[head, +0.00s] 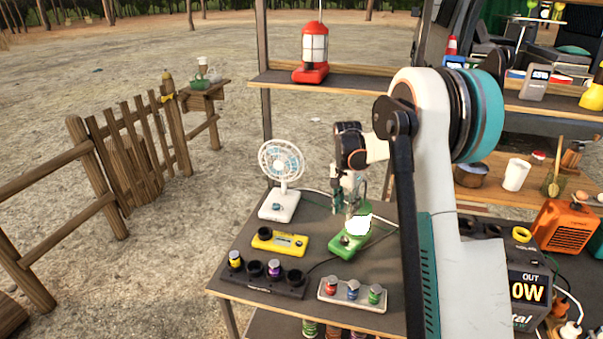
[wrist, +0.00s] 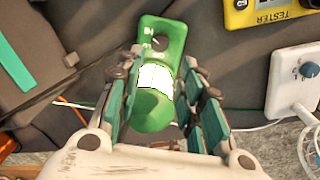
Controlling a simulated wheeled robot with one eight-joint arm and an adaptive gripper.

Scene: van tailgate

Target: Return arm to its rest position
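My gripper (head: 347,205) points down over the dark table in the head view. Its teal fingers (wrist: 158,112) are spread in the wrist view, with a green lamp (wrist: 150,108) showing between them. The lamp has a green top, a bright white glowing band and a green base with a dial. In the head view the green lamp (head: 347,243) stands on the table below my gripper, its white part glowing. The fingers look apart from it, though the right-hand ones come close to its side. My arm reaches out over the table from the right.
A white fan (head: 281,165) and a yellow tester (head: 279,242) stand left of the lamp. A dark socket strip (head: 262,277) and a pale tray (head: 352,295) with small coloured cells lie in front. A shelf (head: 360,84) with a red lantern (head: 313,55) is above and behind.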

